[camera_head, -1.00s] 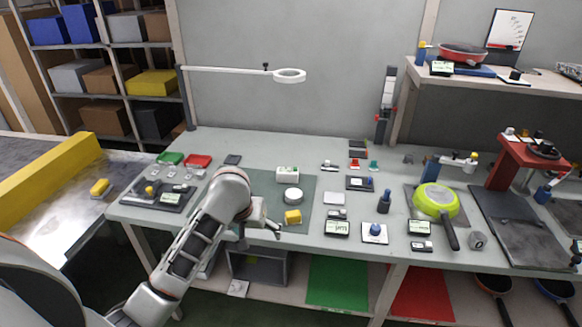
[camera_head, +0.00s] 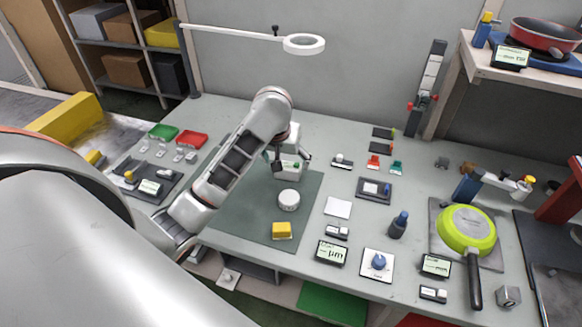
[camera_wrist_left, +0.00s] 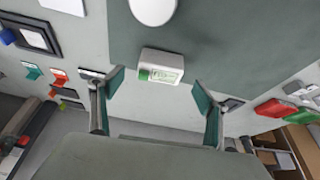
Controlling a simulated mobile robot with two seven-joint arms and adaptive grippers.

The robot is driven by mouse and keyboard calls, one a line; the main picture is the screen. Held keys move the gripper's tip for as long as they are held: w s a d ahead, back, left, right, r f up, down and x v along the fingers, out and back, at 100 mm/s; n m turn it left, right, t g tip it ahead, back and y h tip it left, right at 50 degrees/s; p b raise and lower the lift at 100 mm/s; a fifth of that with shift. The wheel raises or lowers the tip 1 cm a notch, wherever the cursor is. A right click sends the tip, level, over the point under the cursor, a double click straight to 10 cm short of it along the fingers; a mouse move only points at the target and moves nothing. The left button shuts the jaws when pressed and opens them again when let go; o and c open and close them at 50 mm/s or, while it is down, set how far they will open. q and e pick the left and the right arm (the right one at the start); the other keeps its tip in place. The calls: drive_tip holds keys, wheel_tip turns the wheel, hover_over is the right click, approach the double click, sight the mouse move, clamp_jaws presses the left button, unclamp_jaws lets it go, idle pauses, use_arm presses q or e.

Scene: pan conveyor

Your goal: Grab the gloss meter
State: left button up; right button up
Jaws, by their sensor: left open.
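The gloss meter looks to be the white box with a small green display (camera_head: 291,172) at the back of the dark green mat (camera_head: 245,222). In the left wrist view the box (camera_wrist_left: 162,66) lies between and ahead of the two fingertips, with clear gaps on both sides. My left gripper (camera_head: 292,163) is open above and around the box, and its fingers (camera_wrist_left: 160,88) do not appear to touch it. The gripper partly hides the box in the head view. My right gripper is not in view.
A white round puck (camera_head: 289,200) and a yellow block (camera_head: 282,230) stand on the mat in front of the box. A ring lamp (camera_head: 304,44) hangs over the back. Small instruments and a green pan (camera_head: 466,229) stand to the right. Red (camera_head: 191,139) and green trays lie left.

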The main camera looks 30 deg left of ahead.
sight(287, 166)
use_arm(q)
drive_tip(key=shift+x, duration=3.05)
drive_tip(key=shift+r, duration=0.1)
drive_tip(key=c, duration=1.4)
